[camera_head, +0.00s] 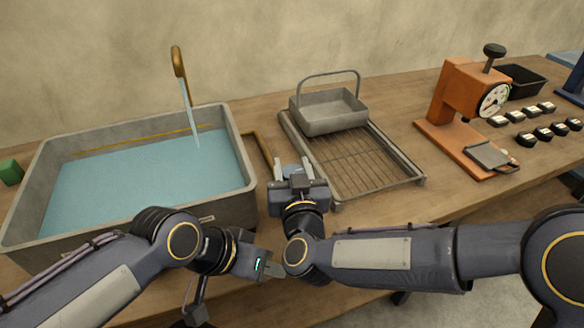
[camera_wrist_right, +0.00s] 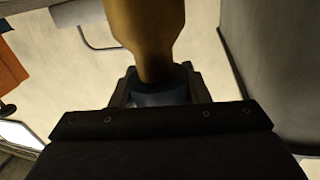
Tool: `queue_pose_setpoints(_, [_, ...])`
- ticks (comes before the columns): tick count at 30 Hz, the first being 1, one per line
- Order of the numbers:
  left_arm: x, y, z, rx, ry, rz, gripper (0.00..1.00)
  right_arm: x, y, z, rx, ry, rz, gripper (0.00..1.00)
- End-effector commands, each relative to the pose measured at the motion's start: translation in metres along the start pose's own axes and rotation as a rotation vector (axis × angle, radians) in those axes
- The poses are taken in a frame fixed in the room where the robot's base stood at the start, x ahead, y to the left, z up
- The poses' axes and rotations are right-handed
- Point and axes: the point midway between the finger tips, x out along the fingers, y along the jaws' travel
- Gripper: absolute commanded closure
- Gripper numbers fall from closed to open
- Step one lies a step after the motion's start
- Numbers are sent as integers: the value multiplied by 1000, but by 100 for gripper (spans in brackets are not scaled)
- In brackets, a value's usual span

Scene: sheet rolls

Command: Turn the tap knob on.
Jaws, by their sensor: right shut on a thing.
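The brass tap spout (camera_head: 179,66) rises behind the grey basin, and a stream of water (camera_head: 190,112) runs from it into the basin. My right gripper (camera_head: 292,170) is to the right of the basin, shut on a blue knob. In the right wrist view the blue knob (camera_wrist_right: 160,92) sits between the fingers at the end of a brass stem (camera_wrist_right: 147,30). A brass bar (camera_head: 263,148) shows beside the basin, close to the right gripper. My left gripper (camera_head: 272,268) is low in front of the table edge, and its fingers do not show clearly.
The grey basin (camera_head: 241,150) holds blue water. A wire rack tray (camera_head: 400,160) with a handled grey bin (camera_head: 328,112) stands right of the knob. An orange press (camera_head: 450,95) and several small dark blocks are farther right. A green block (camera_head: 10,172) is at far left.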

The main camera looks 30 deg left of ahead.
Motion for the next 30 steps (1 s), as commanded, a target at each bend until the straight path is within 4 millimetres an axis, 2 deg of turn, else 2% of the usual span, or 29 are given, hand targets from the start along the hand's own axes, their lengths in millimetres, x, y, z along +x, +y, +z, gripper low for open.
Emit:
queue_pose_setpoints(2, [0,0,0,0,0,0,64,0,0,0,2,0,0,81])
queue_pose_setpoints(3, [0,0,0,0,0,0,64,0,0,0,2,0,0,53])
queue_pose_setpoints(7, [0,0,0,0,0,0,64,0,0,0,1,0,0,36])
queue_pose_setpoints(17, [0,0,0,0,0,0,64,-4,0,0,-1,0,-2,36])
queue_pose_setpoints(30, [3,-2,2,0,0,0,64,-69,-1,0,-1,1,-3,36])
